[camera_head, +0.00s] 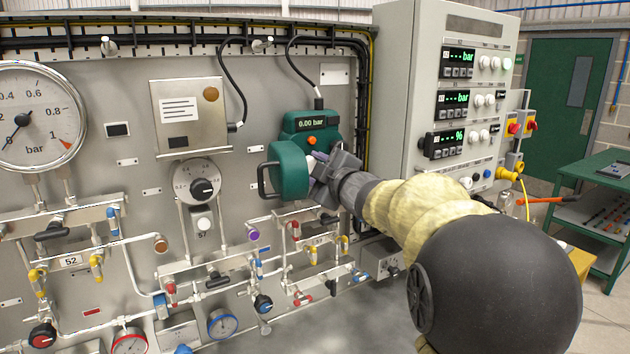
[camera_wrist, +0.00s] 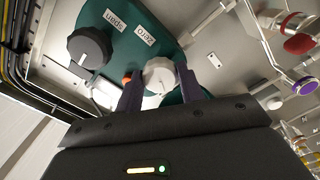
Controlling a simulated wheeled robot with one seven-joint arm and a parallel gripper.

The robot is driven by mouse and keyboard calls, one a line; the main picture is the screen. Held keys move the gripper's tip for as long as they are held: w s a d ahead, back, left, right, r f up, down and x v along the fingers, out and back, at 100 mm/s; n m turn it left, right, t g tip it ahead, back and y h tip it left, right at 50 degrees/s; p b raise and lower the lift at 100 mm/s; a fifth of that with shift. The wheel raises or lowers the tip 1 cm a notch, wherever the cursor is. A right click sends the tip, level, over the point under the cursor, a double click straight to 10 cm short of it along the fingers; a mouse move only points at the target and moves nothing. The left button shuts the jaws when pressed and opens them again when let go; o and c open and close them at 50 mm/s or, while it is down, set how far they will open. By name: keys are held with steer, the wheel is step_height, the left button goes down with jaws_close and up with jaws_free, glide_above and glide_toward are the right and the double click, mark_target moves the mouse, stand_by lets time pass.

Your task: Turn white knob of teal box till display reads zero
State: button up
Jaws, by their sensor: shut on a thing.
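The teal box (camera_head: 290,168) is mounted on the grey panel, and its display (camera_head: 311,121) reads what looks like 0.00 or 6.00 bar; the first digit is hard to tell. In the wrist view the teal box (camera_wrist: 118,42) carries labels "span" and "zero". The white knob (camera_wrist: 159,76) is next to the "zero" label, and a black knob (camera_wrist: 89,47) is next to "span". My gripper (camera_wrist: 160,92) has its two fingers on either side of the white knob, shut on it. In the head view my gripper (camera_head: 318,172) covers much of the box's right side.
An orange button (camera_head: 312,141) sits below the display. Black cable (camera_head: 301,72) runs into the top of the box. A grey cabinet (camera_head: 408,80) with several displays stands close right. Pipes and valves (camera_head: 300,245) lie below the box.

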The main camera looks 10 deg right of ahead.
steer(key=shift+r+n+b, duration=0.1)
steer(key=shift+n+b, duration=0.45)
steer(key=shift+n, duration=0.45)
steer(key=o, duration=0.9)
steer(key=shift+w, duration=0.15)
steer(key=shift+c, duration=0.2)
steer(key=shift+o, duration=0.6)
steer(key=shift+w, duration=0.1)
steer(key=b+v, duration=0.2)
steer(key=v, duration=1.5)
steer(key=shift+s, duration=0.25)
